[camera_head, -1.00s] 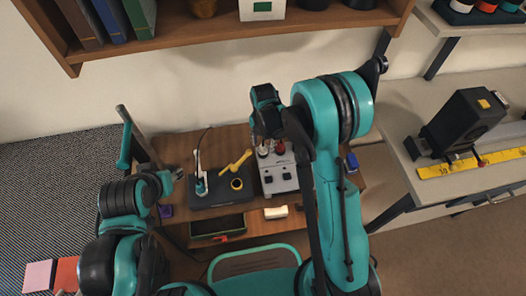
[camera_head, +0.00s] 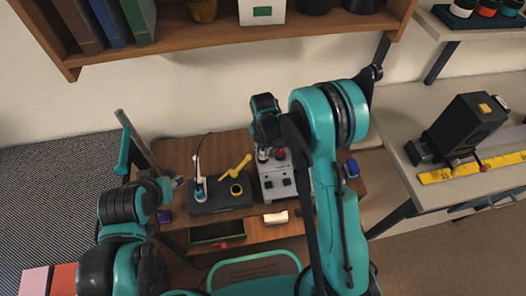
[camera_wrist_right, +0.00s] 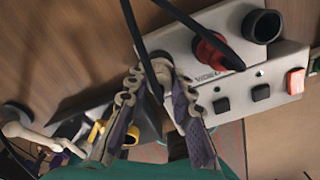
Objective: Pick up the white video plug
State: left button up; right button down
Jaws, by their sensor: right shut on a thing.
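The white video plug (camera_wrist_right: 161,57) is partly hidden between the fingers of my right gripper (camera_wrist_right: 158,82) in the right wrist view. The gripper is shut on it, with a black cable passing the fingers. The plug is at the edge of the grey box (camera_wrist_right: 219,98), beside its "VIDEO" lettering. I cannot tell whether it is still in a socket. In the head view my right gripper (camera_head: 263,148) is over the back left of the grey box (camera_head: 273,188). My left gripper (camera_head: 178,182) is at the bench's left side, its fingers too small to judge.
A red plug (camera_wrist_right: 209,47) and a black round socket (camera_wrist_right: 262,26) sit close beside my right gripper. A black pad (camera_head: 216,207) with white and yellow tools lies left of the box. A white block (camera_head: 276,218) lies in front. The shelf (camera_head: 230,40) overhangs behind.

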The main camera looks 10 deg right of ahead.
aim_at(263, 150)
notch_tip(263, 150, up, 4)
jog(key=shift+r+p, duration=0.25)
jog(key=shift+p, duration=0.75)
pick_arm(q)
notch_tip(263, 150, up, 6)
jog(key=p, duration=0.3)
jog(key=shift+f, duration=0.15)
pick_arm(e)
jog(key=d+r, duration=0.6)
jog(key=d, duration=0.5)
jog(key=shift+w+d, duration=0.2)
jog(key=shift+d, duration=0.15)
pick_arm(q)
jog(key=shift+s+a+f, duration=0.1)
